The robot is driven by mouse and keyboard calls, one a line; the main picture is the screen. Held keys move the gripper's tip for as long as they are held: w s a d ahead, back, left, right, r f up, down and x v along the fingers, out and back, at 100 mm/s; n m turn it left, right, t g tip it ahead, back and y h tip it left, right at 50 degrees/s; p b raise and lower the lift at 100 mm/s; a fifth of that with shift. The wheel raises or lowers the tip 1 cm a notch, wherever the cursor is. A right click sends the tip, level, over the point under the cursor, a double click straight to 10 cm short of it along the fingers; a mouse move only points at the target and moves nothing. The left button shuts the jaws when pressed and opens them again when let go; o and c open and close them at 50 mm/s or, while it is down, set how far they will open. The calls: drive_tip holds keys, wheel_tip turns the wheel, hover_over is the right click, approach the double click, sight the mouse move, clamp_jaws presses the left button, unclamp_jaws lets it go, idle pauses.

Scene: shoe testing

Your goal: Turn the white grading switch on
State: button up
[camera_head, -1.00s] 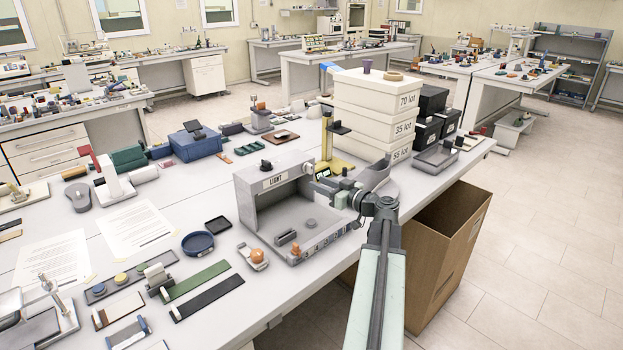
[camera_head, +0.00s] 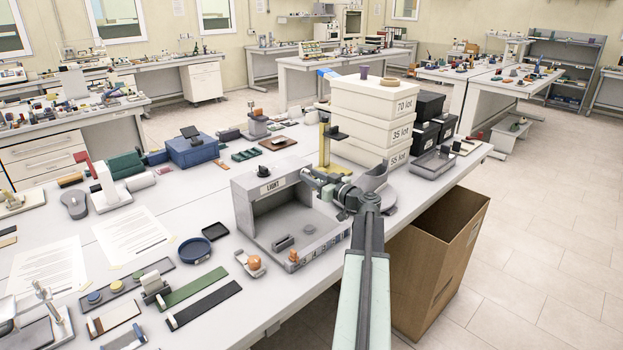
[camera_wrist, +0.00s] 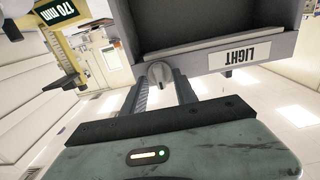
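A grey light box (camera_head: 262,222) labelled LIGHT stands on the bench, open towards its front. In the wrist view its label (camera_wrist: 238,56) appears upside down. A pale grey rounded knob (camera_wrist: 160,73) shows at my fingertips in the wrist view. It appears to be the box's side switch; in the head view my gripper hides it. My gripper (camera_head: 311,178) is at the box's upper right corner. Its two fingers (camera_wrist: 161,85) are apart, with the knob between or just beyond their tips. Contact cannot be told.
A yellow-framed gauge (camera_head: 324,150) and stacked white lot boxes (camera_head: 374,125) stand close behind my gripper. A grey round-based stand (camera_head: 375,187) is to its right. A cardboard bin (camera_head: 440,260) is beside the bench. Papers, a blue dish (camera_head: 195,250) and strips lie left.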

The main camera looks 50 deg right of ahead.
clamp_jaws()
drive_tip(key=m, duration=1.7)
drive_tip(key=shift+d+f+m, duration=0.1)
drive_tip(key=shift+d+m, duration=0.1)
drive_tip(key=shift+m, duration=0.2)
idle(0.4)
unclamp_jaws()
drive_tip(key=shift+f, duration=0.1)
